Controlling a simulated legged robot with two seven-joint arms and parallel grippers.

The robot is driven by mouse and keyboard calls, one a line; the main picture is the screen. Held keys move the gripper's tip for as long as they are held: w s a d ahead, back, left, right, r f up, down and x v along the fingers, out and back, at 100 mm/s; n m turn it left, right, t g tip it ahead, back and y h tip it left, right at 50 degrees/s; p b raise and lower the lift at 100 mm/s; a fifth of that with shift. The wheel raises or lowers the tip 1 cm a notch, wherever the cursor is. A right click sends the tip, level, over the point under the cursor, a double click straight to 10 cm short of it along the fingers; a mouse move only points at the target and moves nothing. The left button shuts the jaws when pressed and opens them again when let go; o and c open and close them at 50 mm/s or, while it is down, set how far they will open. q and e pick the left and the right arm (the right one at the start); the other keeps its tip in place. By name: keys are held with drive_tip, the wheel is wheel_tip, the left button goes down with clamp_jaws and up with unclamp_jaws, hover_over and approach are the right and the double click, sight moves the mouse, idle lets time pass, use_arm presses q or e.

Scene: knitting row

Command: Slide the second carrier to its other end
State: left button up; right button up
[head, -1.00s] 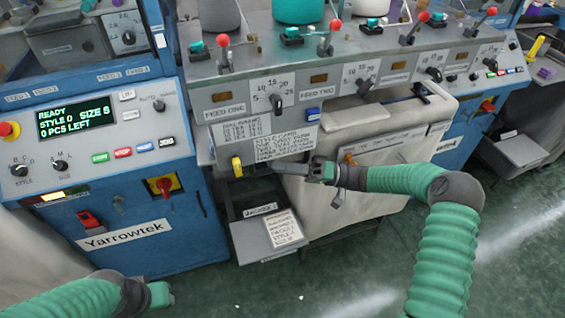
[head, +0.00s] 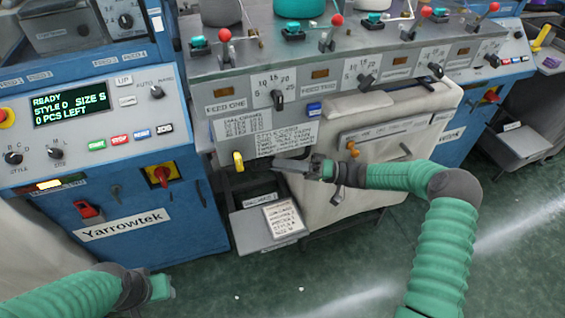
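I cannot tell for sure which part is the second carrier. Red-ball levers stand along the machine's top, one above feed one (head: 225,36) and another to its right (head: 337,20). A yellow handle (head: 238,161) sits at the lower left of the grey front panel (head: 222,135). My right gripper (head: 280,164) points left, low in front of this panel, with a gap between its tip and the yellow handle. Its fingers show edge-on, and nothing is visibly held. My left gripper (head: 165,286) is low at the left, away from the machine; its fingers are unclear.
A blue control cabinet (head: 150,230) stands at the left; its display (head: 70,104) reads READY, STYLE 0, SIZE S, 0 PCS LEFT. A grey tray (head: 243,228) with a printed card lies below.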

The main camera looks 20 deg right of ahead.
drive_tip(key=shift+w, duration=0.1)
drive_tip(key=shift+r, duration=0.2)
drive_tip(key=shift+d, duration=0.3)
drive_tip(key=v, duration=1.6)
drive_tip(key=shift+d+f, duration=0.2)
